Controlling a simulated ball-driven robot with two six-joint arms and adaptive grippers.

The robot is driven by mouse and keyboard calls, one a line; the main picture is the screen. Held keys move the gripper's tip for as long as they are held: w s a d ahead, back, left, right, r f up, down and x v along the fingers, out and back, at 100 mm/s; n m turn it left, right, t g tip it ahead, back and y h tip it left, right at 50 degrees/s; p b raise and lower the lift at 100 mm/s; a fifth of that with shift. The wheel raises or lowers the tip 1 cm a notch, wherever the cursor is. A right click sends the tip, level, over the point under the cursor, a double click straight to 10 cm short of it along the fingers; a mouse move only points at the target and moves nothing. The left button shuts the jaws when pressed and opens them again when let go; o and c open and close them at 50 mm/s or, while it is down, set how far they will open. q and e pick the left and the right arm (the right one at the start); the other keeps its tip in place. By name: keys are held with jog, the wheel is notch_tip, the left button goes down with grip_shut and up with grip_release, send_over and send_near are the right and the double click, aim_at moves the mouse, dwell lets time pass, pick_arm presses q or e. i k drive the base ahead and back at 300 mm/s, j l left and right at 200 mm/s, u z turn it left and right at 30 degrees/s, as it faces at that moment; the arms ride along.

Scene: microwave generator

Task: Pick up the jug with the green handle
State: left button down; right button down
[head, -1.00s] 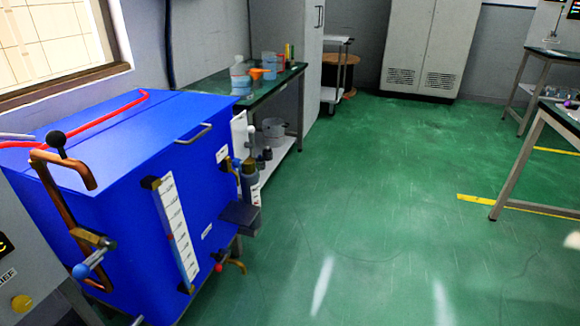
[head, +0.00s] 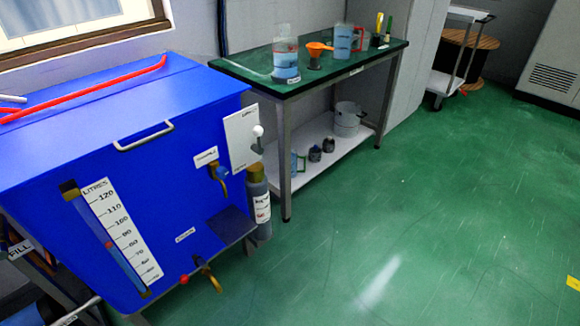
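A small clear jug (head: 297,163) with what looks like a green handle stands on the lower shelf of the green-topped table, close behind the near table leg. It is small and partly hidden, so its details are unclear. A second jug (head: 343,43) with blue contents and a reddish-orange handle stands on the tabletop. A clear beaker (head: 286,60) with blue liquid stands nearer on the same tabletop. Neither of my grippers is in view.
A blue tank (head: 140,190) with a litre scale fills the left. The green-topped table (head: 345,72) has an orange funnel (head: 318,48) on top and a white pot (head: 347,120) on its lower shelf (head: 335,150). The green floor (head: 430,200) to the right is clear.

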aim_at(295, 153)
jog(key=u, duration=2.9)
jog(key=z, duration=2.85)
jog(key=i+l+u, duration=0.1)
jog(key=u, duration=0.35)
jog(key=l+u, duration=0.1)
jog(key=u, duration=0.35)
jog(key=i+l+u, duration=0.1)
jog(key=u, duration=0.3)
jog(key=i+l+u, duration=0.1)
jog(key=l+u, duration=0.3)
jog(key=l, duration=0.5)
jog(key=l+u, duration=0.4)
jog(key=l, duration=0.5)
jog(key=k+l+u, duration=0.1)
jog(key=l+u, duration=0.3)
jog(key=l, duration=0.5)
